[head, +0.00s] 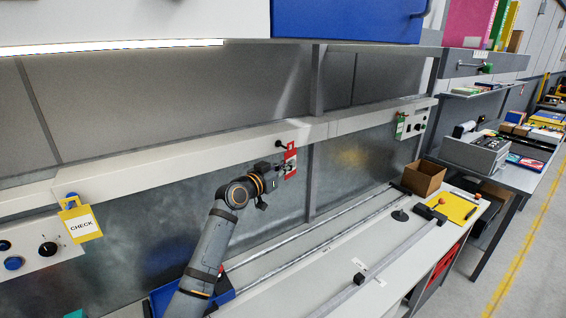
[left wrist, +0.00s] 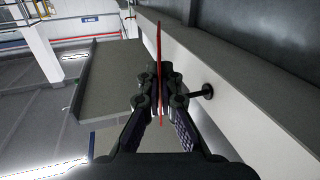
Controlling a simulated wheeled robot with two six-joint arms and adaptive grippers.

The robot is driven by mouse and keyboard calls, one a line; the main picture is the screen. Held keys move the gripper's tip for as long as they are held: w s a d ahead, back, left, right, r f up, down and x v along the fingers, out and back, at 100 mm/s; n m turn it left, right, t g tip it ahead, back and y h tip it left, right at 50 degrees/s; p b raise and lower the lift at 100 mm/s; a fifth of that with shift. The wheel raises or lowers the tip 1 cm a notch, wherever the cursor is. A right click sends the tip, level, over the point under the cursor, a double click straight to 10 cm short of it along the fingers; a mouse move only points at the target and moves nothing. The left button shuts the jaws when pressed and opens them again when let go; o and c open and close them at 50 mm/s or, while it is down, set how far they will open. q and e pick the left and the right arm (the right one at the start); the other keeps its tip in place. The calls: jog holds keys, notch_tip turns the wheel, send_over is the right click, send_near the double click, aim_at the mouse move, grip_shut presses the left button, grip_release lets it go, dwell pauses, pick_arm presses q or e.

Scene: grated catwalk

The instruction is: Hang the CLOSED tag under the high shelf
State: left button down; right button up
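A red tag with a white label (head: 290,161), its text too small to read, stands upright at the rail's front. My left gripper (head: 280,171) is at this tag. In the left wrist view the red tag shows edge-on as a thin plate (left wrist: 159,50) between the fingers, and the left gripper (left wrist: 160,90) is shut on it. A black peg (head: 281,143) sticks out of the rail beside the tag; a black peg also shows in the left wrist view (left wrist: 203,92), right of the fingers. The high shelf (head: 380,47) runs above. My right gripper is not in view.
A green-tipped peg (head: 485,68) is at the shelf's far end. A cardboard box (head: 424,178) and rods lie on the bench (head: 330,275).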

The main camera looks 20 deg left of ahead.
pick_arm(q)
jog(key=shift+s+d+p, duration=0.45)
jog(key=shift+s+d, duration=0.15)
jog(key=shift+d, duration=0.2)
jog(key=shift+s+d+p, duration=0.4)
jog(key=shift+s+d, duration=0.2)
jog(key=shift+d, duration=0.15)
jog(key=s+a+f+n+t+y+b, duration=0.1)
jog(key=s+f+n+y, duration=0.15)
jog(key=f, duration=0.55)
jog(key=s+a+f+n+y+b, duration=0.1)
jog(key=s+a+f+y+b, duration=0.2)
jog(key=f, duration=0.6)
jog(key=s+d+f, duration=0.2)
jog(key=s+f, duration=0.3)
jog(key=s, duration=0.3)
jog(key=s+d+f, duration=0.1)
jog(key=s+f, duration=0.5)
jog(key=s, duration=0.3)
jog(key=shift+s+d+f+n+y+b, duration=0.2)
jog(key=shift+s+d+n+y+b, duration=0.15)
jog(key=shift+d+y+b, duration=0.1)
jog(key=shift+w+a, duration=0.1)
